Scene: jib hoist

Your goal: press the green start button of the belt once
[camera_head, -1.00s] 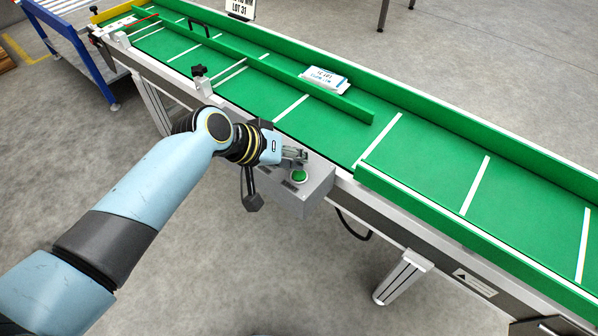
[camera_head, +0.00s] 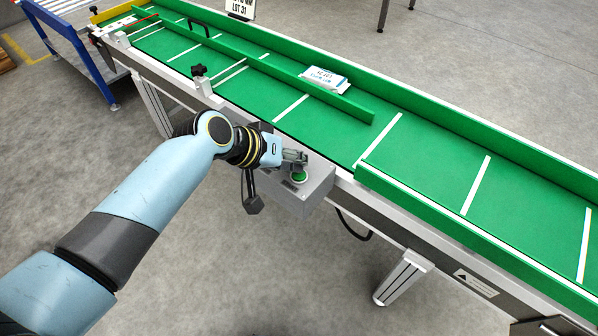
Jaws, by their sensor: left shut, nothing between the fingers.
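The green start button (camera_head: 299,176) is on the top face of a grey control box (camera_head: 317,186) at the near side of the belt. My left gripper (camera_head: 301,157) is shut and empty. Its fingertips are just beyond and above the button in the picture; I cannot tell whether they touch it. The green belt (camera_head: 330,121) runs from upper left to lower right behind the box. Part of the box top is hidden by my left gripper. My right gripper does not show.
A white packet (camera_head: 325,79) lies on the belt by a green guide rail (camera_head: 290,76). A black knob (camera_head: 198,71) stands on the near belt edge. A belt leg (camera_head: 404,278) stands at lower right. A blue-framed cart (camera_head: 75,45) is at upper left. Floor in front is clear.

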